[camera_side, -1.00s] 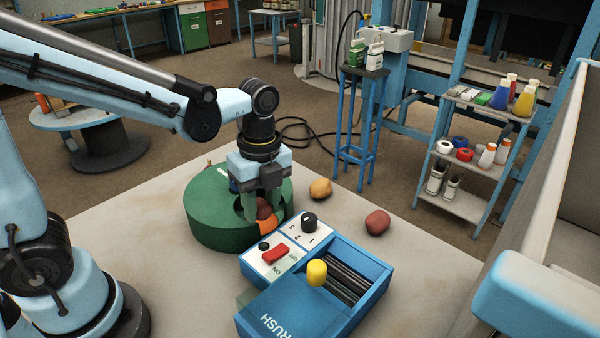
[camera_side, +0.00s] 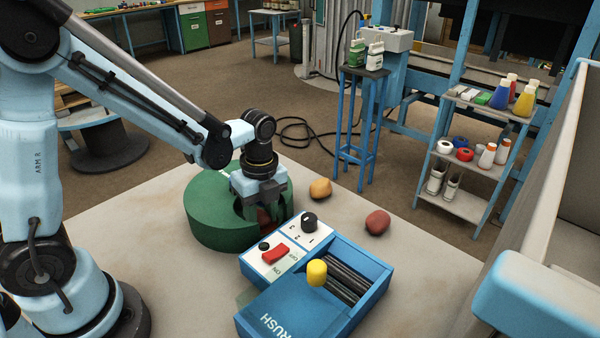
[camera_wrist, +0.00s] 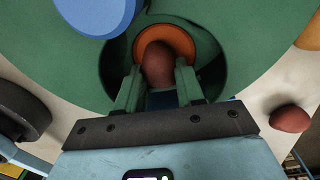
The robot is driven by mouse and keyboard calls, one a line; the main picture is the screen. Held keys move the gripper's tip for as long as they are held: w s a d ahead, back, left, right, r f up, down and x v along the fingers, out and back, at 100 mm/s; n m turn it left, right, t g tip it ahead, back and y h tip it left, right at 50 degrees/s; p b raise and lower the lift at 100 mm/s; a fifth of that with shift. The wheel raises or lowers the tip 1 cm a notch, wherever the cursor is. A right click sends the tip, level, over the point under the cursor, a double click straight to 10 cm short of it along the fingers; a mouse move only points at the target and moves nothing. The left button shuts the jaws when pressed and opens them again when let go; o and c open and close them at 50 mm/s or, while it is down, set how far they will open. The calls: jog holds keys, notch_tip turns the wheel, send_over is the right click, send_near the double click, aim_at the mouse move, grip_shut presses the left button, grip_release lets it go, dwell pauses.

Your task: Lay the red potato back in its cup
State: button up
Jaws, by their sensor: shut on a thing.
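A dark red potato (camera_wrist: 158,65) sits between the two fingers of my gripper (camera_wrist: 158,88) in the wrist view. My gripper is shut on it. Behind the potato is an orange round patch (camera_wrist: 181,38) inside a recess of the green drum (camera_side: 210,225). In the side view my gripper (camera_side: 262,212) reaches down into this recess at the drum's front right, and the potato is mostly hidden by the fingers and drum wall. I cannot tell whether the potato touches the bottom of the recess.
A second red potato (camera_side: 377,222) and a yellow-brown potato (camera_side: 320,188) lie on the table (camera_side: 130,215) right of the drum. A blue box (camera_side: 290,305) with a red switch, black knob and yellow knob stands close in front. A blue disc (camera_wrist: 95,12) shows on the drum.

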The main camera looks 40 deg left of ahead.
aim_at(264, 213)
jog(key=shift+f, duration=0.1)
jog(key=o, duration=0.8)
jog(key=shift+o, duration=0.2)
notch_tip(264, 213, up, 12)
jog(key=s+n+t, duration=0.1)
jog(key=n+t, duration=0.1)
jog(key=n, duration=0.4)
jog(key=s+n+t, duration=0.2)
jog(key=n+t, duration=0.1)
jog(key=n, duration=0.4)
jog(key=s+a+n+t, duration=0.1)
jog(key=s+n+t, duration=0.1)
jog(key=n, duration=0.5)
jog(key=shift+f+t, duration=0.1)
jog(key=shift+t, duration=0.3)
